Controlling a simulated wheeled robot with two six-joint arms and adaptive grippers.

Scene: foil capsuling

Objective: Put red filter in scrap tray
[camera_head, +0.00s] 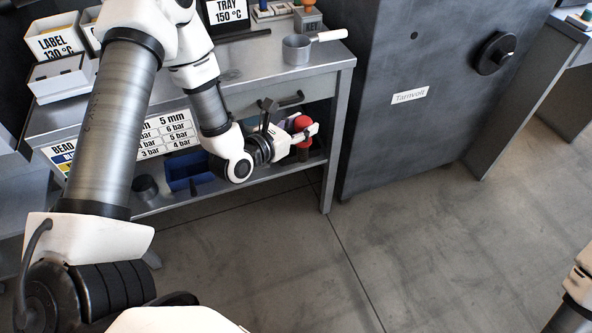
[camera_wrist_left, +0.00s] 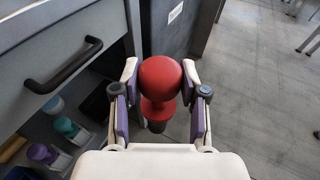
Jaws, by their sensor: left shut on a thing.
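The red filter (camera_head: 303,123) has a round red head and a dark lower end. In the wrist view the red filter (camera_wrist_left: 160,78) stands between the two purple-padded fingers. My left gripper (camera_head: 302,134) is shut on it, beside the right end of the bench's lower shelf and below the bench top. I cannot tell which container is the scrap tray. My right gripper is out of view.
A blue bin (camera_head: 190,172) sits on the lower shelf (camera_head: 265,167). A metal pan (camera_head: 297,50) stands on the bench top (camera_head: 335,62). A drawer handle (camera_wrist_left: 65,66) is left of my gripper. A dark cabinet (camera_head: 400,120) stands to the right. The floor in front is clear.

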